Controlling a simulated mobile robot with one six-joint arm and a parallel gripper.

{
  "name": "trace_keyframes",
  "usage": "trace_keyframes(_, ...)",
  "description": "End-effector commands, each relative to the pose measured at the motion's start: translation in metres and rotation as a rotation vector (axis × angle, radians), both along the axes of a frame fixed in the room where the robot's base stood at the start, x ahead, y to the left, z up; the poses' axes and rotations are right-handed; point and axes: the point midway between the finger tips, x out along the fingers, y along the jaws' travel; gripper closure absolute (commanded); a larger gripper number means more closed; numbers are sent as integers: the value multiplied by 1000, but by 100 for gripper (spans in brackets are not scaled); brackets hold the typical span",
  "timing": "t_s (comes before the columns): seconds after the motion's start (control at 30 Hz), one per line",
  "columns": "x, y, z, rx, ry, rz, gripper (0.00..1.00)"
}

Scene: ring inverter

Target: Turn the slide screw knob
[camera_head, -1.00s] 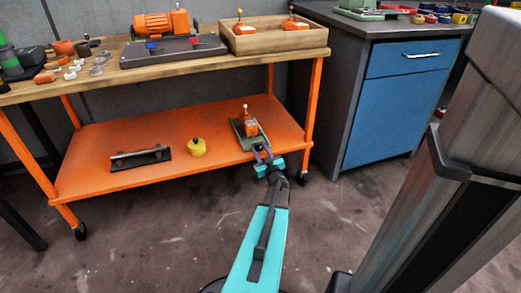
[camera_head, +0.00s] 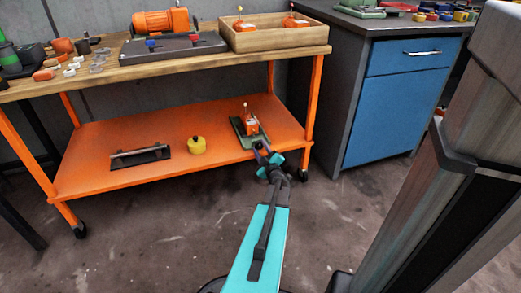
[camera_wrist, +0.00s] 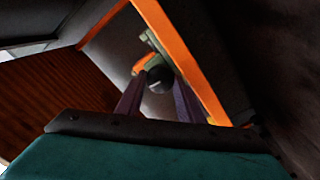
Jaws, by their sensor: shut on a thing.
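My gripper (camera_head: 261,149) is at the near end of the slide. In the wrist view the dark round knob (camera_wrist: 159,79) lies between the tips of my two fingers (camera_wrist: 158,92), and they are shut on it. The green and orange slide body (camera_wrist: 143,62) shows behind the knob. In the head view the knob is hidden by my gripper.
The orange shelf (camera_head: 110,148) also holds a yellow pot (camera_head: 197,145) and a dark bracket with a bar (camera_head: 140,156). An orange table leg (camera_head: 308,110) stands close on the right, with a blue cabinet (camera_head: 395,125) beyond. The wooden top (camera_head: 190,63) overhangs the shelf.

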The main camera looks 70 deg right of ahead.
Motion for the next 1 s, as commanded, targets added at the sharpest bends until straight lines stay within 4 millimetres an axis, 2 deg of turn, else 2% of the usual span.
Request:
trace_keyframes(0.33, 3, 4, -1, -1, 4, 8, 88)
trace_keyframes(0.37, 3, 4, -1, -1, 4, 8, 61)
trace_keyframes(0.4, 3, 3, -1, -2, 4, 8, 58)
trace_keyframes(0.8, 0, 2, -1, -1, 2, 2, 58)
trace_keyframes(1.0, -6, 9, 0, 1, 2, 1, 58)
